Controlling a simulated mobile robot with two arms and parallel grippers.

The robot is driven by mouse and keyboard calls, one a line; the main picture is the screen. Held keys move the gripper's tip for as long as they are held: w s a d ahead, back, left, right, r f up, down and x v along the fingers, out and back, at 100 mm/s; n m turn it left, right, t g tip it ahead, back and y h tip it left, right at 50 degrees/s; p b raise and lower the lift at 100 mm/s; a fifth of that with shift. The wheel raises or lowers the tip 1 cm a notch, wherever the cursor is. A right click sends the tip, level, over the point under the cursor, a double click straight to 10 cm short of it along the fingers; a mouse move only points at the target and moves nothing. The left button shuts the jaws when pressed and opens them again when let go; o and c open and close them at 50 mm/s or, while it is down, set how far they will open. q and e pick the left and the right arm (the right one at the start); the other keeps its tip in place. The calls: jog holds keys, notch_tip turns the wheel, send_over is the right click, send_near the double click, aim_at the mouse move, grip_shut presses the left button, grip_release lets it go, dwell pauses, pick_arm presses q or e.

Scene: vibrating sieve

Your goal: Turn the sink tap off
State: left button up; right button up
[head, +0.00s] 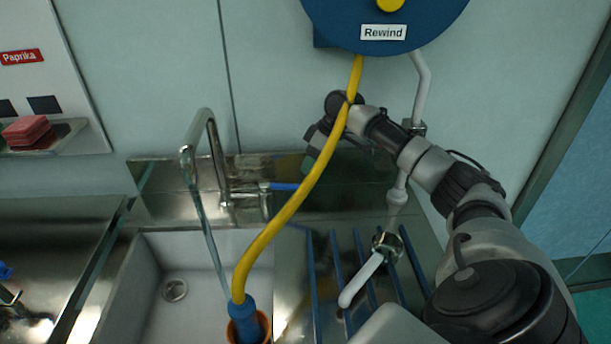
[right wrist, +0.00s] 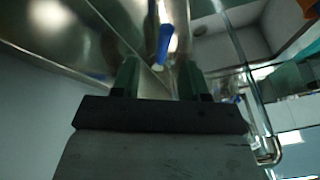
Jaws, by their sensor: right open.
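The chrome sink tap (head: 222,165) stands behind the basin, and a clear stream of water (head: 207,235) runs from its spout. Its blue lever (head: 283,187) points right in the head view. The lever (right wrist: 165,45) also shows in the right wrist view, ahead of and between the fingers, with no clear contact. My right gripper (head: 309,162) is open and empty, a little above and right of the lever. In the right wrist view its two green fingers (right wrist: 158,78) are spread apart. The yellow hose partly covers the gripper area in the head view. My left gripper is not visible.
A yellow hose (head: 285,215) hangs from the blue "Rewind" reel (head: 385,25) to a blue nozzle (head: 246,320) in an orange holder. A white pipe with a lever (head: 361,281) stands right, by blue rails (head: 340,265). The basin (head: 150,275) is left.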

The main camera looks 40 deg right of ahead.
aim_at(300, 185)
jog(key=x, duration=0.2)
jog(key=p+x, duration=0.1)
jog(key=x, duration=0.3)
jog(key=shift+a+f, duration=0.1)
jog(key=shift+a, duration=0.3)
jog(key=shift+w+f, duration=0.1)
jog(key=shift+f, duration=0.2)
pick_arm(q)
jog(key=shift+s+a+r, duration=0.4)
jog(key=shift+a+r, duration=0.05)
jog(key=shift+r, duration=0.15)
pick_arm(e)
jog(key=shift+a+f, duration=0.1)
jog(key=shift+a, duration=0.05)
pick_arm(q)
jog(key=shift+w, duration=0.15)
pick_arm(e)
grip_shut()
